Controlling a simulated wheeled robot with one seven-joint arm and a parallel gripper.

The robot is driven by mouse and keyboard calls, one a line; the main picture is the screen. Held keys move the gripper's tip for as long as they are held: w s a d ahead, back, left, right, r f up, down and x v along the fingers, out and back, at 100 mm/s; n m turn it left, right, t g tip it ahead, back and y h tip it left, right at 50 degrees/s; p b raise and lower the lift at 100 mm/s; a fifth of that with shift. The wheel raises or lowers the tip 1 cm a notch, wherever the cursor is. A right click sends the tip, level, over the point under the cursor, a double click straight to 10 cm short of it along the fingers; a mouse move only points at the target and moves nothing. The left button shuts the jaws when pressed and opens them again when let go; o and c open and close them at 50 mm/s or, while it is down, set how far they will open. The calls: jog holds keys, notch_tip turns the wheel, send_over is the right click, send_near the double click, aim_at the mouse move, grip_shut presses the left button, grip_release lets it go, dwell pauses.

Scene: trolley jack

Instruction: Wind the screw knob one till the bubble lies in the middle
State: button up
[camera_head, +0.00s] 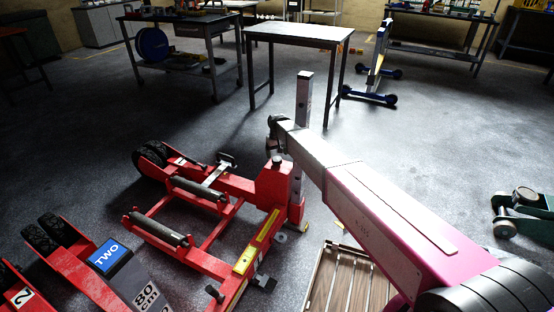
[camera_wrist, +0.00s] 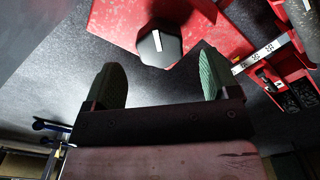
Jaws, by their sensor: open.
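In the wrist view a black faceted knob (camera_wrist: 160,44) with a white mark on its top sits on a red metal part. My gripper (camera_wrist: 161,72) is open, its two green-padded fingers apart on either side below the knob in the picture, not touching it. In the head view the knob (camera_head: 276,160) shows small and dark on top of the red block of the trolley jack (camera_head: 271,184), with my gripper (camera_head: 271,147) just above it. A yellow strip (camera_head: 257,240) lies along the jack's red beam. I cannot make out a bubble in it.
A grey post (camera_head: 303,100) rises close beside my arm's end. Another red jack marked 2 (camera_head: 22,297) and a TWO sign (camera_head: 107,256) stand at lower left. A bare table (camera_head: 300,34) stands behind; floor between is clear.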

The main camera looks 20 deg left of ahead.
aim_at(277, 158)
jog(key=shift+f, duration=1.9)
jog(key=shift+c, duration=0.3)
jog(key=c, duration=0.9)
jog(key=shift+o, duration=0.2)
jog(key=shift+m, duration=2)
jog(key=o, duration=0.9)
notch_tip(277, 158, up, 11)
jog(key=shift+f, duration=0.1)
